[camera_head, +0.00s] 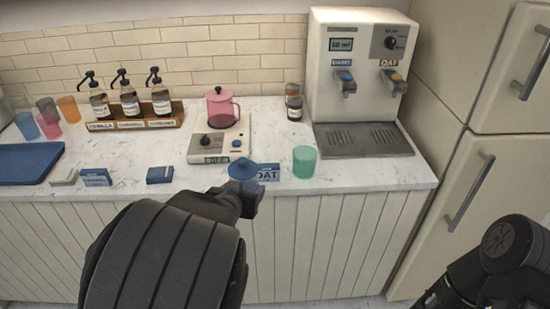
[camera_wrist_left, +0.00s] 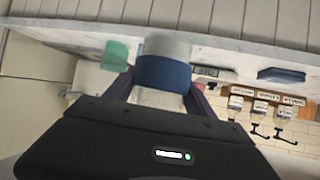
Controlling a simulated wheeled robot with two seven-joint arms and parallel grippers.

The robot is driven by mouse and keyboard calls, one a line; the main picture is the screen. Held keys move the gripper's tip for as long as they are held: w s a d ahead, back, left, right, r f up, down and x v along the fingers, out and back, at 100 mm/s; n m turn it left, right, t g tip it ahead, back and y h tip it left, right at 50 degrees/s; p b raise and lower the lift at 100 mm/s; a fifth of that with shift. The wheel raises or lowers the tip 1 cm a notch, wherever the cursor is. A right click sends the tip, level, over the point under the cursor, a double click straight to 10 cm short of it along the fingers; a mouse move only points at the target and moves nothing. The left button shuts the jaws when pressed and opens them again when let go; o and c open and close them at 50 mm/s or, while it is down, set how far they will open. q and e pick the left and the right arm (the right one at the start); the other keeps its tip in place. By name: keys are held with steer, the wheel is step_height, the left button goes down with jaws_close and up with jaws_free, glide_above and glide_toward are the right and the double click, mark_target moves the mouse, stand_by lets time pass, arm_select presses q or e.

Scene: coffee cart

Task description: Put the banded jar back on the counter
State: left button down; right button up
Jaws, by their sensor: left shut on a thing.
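The banded jar (camera_wrist_left: 163,73), pale grey with a broad blue band, is between the fingers of my left gripper (camera_wrist_left: 160,97) in the left wrist view. The gripper is shut on it. In the head view my left gripper (camera_head: 247,196) is at the counter's front edge, and the arm hides much of what it holds. A blue round shape (camera_head: 241,170) shows just beyond the fingers; I cannot tell whether it is part of the jar. The white marble counter (camera_head: 335,177) lies beyond. I cannot tell whether the jar touches it. My right gripper is out of view.
A green cup (camera_head: 304,161) and a blue OAT card (camera_head: 268,173) are close by on the right. A scale (camera_head: 220,147) with a pink pot (camera_head: 221,108) stands behind. A blue box (camera_head: 160,174) is left. The dispenser (camera_head: 360,80) stands at back right.

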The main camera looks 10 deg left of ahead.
arm_select(q)
steer(key=shift+s+a+f, duration=0.15)
steer(key=shift+s+a, duration=0.05)
steer(key=shift+a, duration=0.1)
steer(key=shift+d, duration=0.1)
steer(key=shift+w, duration=0.1)
